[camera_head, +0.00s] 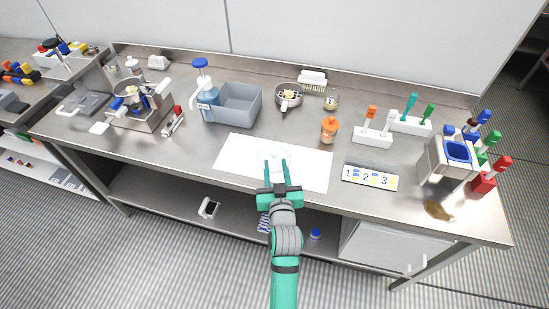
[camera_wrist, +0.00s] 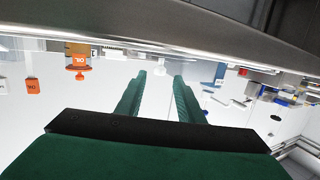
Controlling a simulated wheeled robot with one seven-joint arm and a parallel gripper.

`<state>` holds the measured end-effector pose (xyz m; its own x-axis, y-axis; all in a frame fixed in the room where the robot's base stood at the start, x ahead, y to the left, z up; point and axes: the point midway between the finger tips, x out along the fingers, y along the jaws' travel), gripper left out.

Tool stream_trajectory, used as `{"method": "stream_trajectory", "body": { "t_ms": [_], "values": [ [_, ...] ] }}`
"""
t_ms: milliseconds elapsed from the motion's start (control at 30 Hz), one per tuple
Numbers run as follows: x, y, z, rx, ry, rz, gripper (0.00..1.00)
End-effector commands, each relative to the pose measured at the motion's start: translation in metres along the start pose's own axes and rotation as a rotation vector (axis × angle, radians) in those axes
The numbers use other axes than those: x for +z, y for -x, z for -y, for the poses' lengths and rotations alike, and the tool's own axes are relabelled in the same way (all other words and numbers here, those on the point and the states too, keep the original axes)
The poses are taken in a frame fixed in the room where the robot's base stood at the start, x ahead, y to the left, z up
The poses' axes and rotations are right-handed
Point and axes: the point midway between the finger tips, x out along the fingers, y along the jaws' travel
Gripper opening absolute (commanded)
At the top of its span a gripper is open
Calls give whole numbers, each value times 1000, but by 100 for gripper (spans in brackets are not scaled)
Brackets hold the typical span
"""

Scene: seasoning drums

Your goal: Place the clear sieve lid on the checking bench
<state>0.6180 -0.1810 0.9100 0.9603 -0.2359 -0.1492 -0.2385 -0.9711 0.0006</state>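The clear sieve lid appears as a faint round disc (camera_head: 273,157) at the middle of the white mat (camera_head: 231,154) on the steel bench (camera_head: 205,158). Its see-through edge is hard to make out. My gripper (camera_head: 276,164) is over the front of the mat, its two green fingers pointing at the disc and overlapping it in the picture. The fingers stand apart, and the wrist view also shows a gap between them (camera_wrist: 160,82). I see nothing clearly held there. Whether the fingers touch the lid cannot be told.
A grey bin (camera_head: 238,104) stands behind left of the mat, with a blue-topped pump bottle (camera_head: 202,90) beside it. An orange-topped jar (camera_head: 329,130) stands behind right. A numbered strip (camera_head: 370,176) lies right of the mat. A brown spill (camera_head: 438,210) lies near the right front edge.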

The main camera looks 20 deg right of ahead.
Motion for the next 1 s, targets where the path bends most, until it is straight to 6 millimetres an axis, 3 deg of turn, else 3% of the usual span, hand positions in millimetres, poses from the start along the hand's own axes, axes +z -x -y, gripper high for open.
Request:
{"method": "stream_trajectory", "body": {
  "t_ms": [100, 300, 600, 767, 1000],
  "values": [
    [1, 22, 0, 1, -1, 2, 34],
    [1, 45, 0, -1, -1, 2, 34],
    [3, 55, 1, -1, -1, 2, 34],
    [25, 76, 14, -9, -6, 15, 34],
    [69, 137, 42, -31, -10, 36, 34]
  ]
}}
